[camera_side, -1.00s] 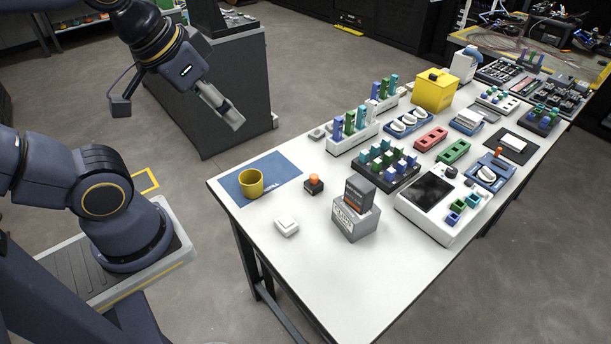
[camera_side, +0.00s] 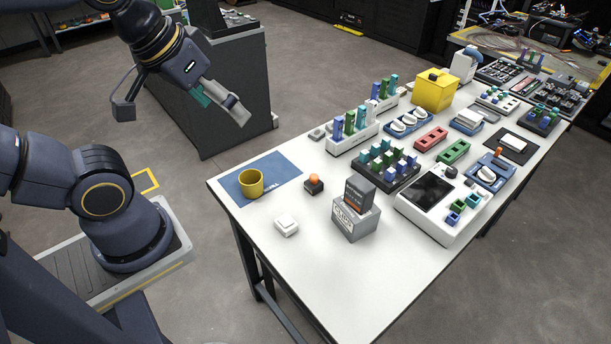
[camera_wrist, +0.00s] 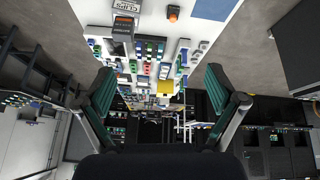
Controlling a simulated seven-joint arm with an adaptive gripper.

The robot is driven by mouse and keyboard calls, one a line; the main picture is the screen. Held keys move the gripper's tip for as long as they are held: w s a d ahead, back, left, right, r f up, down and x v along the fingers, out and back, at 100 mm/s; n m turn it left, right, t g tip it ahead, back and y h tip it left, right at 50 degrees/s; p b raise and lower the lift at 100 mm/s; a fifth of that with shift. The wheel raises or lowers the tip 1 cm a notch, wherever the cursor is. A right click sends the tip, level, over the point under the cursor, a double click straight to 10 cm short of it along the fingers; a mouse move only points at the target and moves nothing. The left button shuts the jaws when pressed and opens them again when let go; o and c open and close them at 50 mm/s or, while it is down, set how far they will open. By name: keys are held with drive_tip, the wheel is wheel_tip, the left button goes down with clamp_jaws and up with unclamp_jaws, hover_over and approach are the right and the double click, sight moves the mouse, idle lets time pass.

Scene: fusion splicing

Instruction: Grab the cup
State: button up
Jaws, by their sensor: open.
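The yellow cup (camera_side: 251,183) stands upright on the blue mat (camera_side: 283,170) at the near left corner of the white table. My gripper (camera_side: 238,115) is above and behind the cup in the side view, up in the air and well apart from it. In the wrist view my gripper (camera_wrist: 160,90) shows two dark green finger pads spread wide, with nothing held between them. The cup is not visible in the wrist view; only part of the blue mat (camera_wrist: 212,9) shows at the top edge.
An orange-topped button (camera_side: 314,183), a white switch (camera_side: 286,225) and a grey clips box (camera_side: 355,215) stand near the mat. Racks, trays and a yellow box (camera_side: 434,92) fill the table farther right. A dark cabinet (camera_side: 232,95) stands behind my gripper.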

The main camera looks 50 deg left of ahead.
drive_tip(key=w+r+n, duration=0.1)
drive_tip(key=w+n, duration=0.1)
drive_tip(key=n, duration=0.5)
drive_tip(key=n+g, duration=0.6)
drive_tip(key=n, duration=2.3)
hover_over(251, 180)
drive_tip(key=s+d, duration=0.1)
drive_tip(key=d, duration=0.1)
wheel_tip(251, 180, down, 29)
drive_tip(key=shift+d+f, duration=0.2)
drive_tip(key=shift+f, duration=3)
drive_tip(key=shift+c, duration=0.3)
